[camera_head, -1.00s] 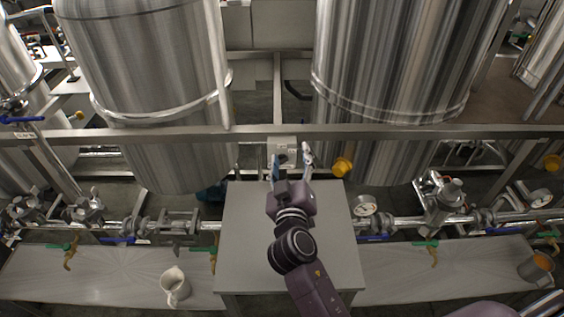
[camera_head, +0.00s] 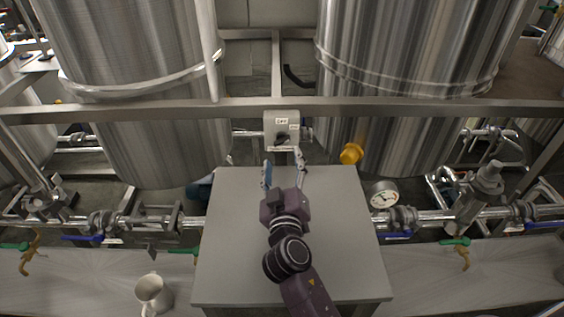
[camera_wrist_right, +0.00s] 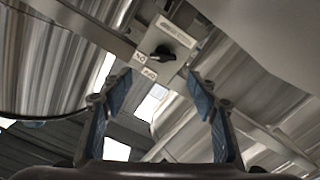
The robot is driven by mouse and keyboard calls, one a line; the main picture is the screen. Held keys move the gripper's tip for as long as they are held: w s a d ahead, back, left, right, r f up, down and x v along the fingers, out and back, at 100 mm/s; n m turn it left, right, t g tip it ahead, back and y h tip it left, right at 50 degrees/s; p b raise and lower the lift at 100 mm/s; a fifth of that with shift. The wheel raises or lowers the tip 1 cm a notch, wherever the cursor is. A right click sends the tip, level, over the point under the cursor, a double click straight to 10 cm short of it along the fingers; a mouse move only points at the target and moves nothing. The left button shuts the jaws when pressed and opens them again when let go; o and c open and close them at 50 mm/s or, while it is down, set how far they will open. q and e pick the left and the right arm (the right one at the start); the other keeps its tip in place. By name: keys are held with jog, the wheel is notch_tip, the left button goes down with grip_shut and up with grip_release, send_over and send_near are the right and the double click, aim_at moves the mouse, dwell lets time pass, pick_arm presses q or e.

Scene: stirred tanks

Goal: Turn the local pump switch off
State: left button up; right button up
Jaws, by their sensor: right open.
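The local pump switch (camera_head: 283,130) is a light grey box with a black knob and small white labels, fixed below the horizontal rail between the two big tanks. In the right wrist view the switch (camera_wrist_right: 165,45) shows beyond the fingertips, its dark knob (camera_wrist_right: 162,53) apart from them. The label words are too small to read surely. My right gripper (camera_head: 284,170) is open and empty, just in front of and below the switch; its blue-padded fingers also show in the right wrist view (camera_wrist_right: 160,85). My left gripper is not in view.
A grey table (camera_head: 240,240) lies under my right arm. A steel rail (camera_head: 400,108) runs across above the switch. A yellow knob (camera_head: 351,153) and a pressure gauge (camera_head: 384,195) are to the right. A white mug (camera_head: 153,294) stands at lower left.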

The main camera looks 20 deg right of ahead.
aim_at(282, 143)
jog(key=shift+f, duration=0.55)
jog(key=p+x, duration=0.1)
jog(key=x, duration=0.5)
jog(key=shift+w, duration=0.1)
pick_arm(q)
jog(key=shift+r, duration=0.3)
pick_arm(e)
jog(key=shift+x, duration=0.8)
jog(key=shift+c, duration=0.5)
jog(key=c, duration=1.1)
jog(key=shift+o, duration=0.2)
